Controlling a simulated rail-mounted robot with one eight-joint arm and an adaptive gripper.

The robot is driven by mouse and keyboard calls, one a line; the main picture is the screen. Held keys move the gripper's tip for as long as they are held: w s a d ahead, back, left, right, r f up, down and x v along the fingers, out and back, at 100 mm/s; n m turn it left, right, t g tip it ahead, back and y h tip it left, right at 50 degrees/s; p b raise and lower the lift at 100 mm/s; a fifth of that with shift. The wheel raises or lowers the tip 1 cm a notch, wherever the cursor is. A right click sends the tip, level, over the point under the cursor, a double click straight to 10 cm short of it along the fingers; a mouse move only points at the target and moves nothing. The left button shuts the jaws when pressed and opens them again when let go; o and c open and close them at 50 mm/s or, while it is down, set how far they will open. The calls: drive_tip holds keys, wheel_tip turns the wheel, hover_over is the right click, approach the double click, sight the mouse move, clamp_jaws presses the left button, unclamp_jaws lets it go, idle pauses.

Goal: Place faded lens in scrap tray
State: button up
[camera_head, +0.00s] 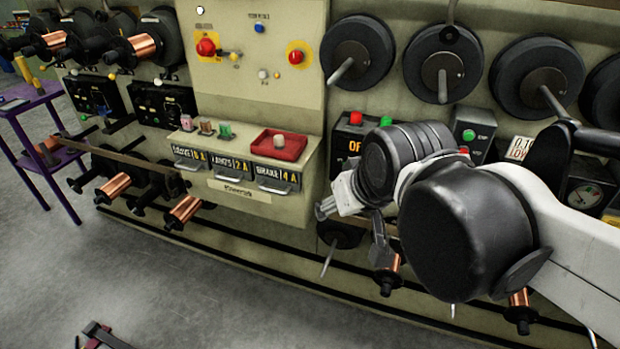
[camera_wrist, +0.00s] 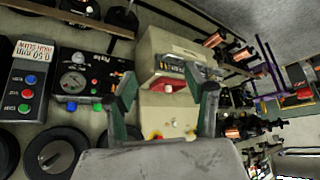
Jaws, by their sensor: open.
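A pale, pinkish, faded-looking lens (camera_head: 279,141) stands in the red tray (camera_head: 292,153) on the ledge of the cream cabinet. The red tray (camera_wrist: 160,86) also shows between my fingers in the wrist view, farther off, with a small pale spot in it.
Labelled drawers (camera_head: 232,169) with handles sit under the ledge. Red knobs (camera_head: 206,47) stick out of the panel above. Black reels (camera_head: 358,54) line the wall at right, copper spools (camera_head: 184,208) at left. A purple stand (camera_head: 38,97) is far left. Floor in front is mostly clear.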

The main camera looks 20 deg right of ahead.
drive_tip(key=s+f, duration=0.2)
drive_tip(key=s, duration=0.1)
